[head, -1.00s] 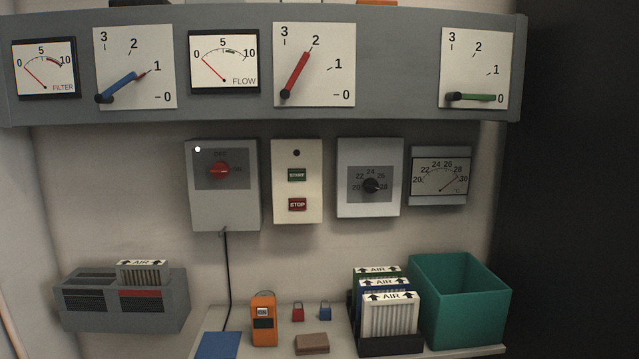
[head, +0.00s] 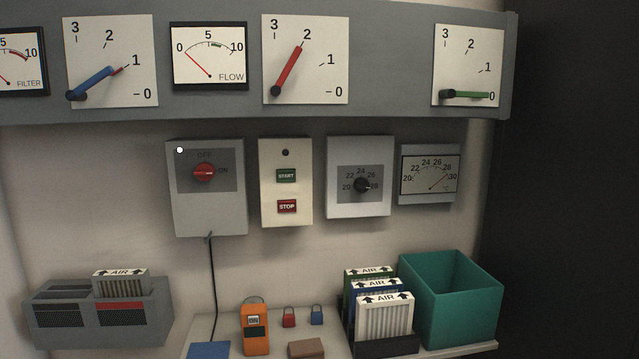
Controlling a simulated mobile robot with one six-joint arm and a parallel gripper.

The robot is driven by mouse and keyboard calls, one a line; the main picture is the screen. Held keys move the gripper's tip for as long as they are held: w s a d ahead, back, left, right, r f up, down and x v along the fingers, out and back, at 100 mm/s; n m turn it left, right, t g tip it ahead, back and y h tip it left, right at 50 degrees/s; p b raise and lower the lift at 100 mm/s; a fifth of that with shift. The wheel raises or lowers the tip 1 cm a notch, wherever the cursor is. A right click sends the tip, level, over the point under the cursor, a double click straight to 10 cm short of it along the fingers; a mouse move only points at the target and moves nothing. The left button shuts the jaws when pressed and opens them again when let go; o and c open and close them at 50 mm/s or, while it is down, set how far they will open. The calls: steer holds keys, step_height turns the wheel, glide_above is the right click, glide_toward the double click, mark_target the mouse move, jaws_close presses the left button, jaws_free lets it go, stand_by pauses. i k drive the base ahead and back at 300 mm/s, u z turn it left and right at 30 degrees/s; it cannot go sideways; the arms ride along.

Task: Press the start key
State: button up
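The start key (head: 286,176) is a small green key marked START. It sits on a cream wall box (head: 287,213) in the middle of the head view, above the red STOP key (head: 287,207). A dark round lamp (head: 285,153) is at the top of that box and looks unlit. Nothing covers the start key. My gripper is not in the head view.
A switch box (head: 208,215) with a red knob pointing to ON hangs left of it. A dial box (head: 359,205) hangs close on the right. A gauge panel (head: 400,90) runs above. The shelf (head: 205,325) below holds a green bin (head: 450,310), filters and padlocks.

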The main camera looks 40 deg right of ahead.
mark_target(282, 176)
steer(key=z, duration=0.9)
steer(key=k, duration=0.95)
steer(key=i, duration=0.65)
steer(key=z, duration=0.05)
